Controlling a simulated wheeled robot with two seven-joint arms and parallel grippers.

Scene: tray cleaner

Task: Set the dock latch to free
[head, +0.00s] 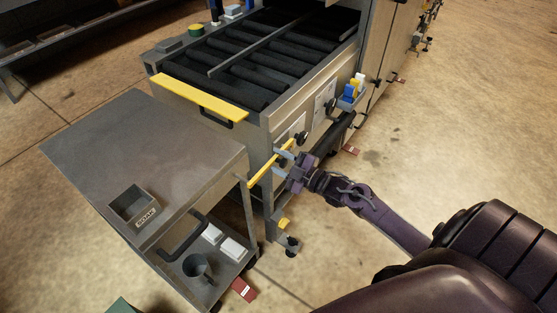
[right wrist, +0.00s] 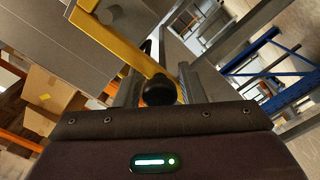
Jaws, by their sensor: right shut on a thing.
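The dock latch shows as a yellow bar (head: 261,173) on the side of the tray cleaner, by the cart's corner. In the right wrist view the yellow bar (right wrist: 128,48) runs across beyond the fingers, and a black ball knob (right wrist: 159,92) sits between them. My right gripper (head: 279,163) is at the bar and shut on this knob; in the head view the gripper hides the knob. I see no readable latch marking. My left gripper is not in view.
A grey cart (head: 95,135) stands against the tray cleaner's yellow-edged roller end (head: 200,98). It carries a bin marked SOAK (head: 133,206). A black knob (head: 301,138) and a small blue holder (head: 350,97) are on the machine's side. Floor at right is open.

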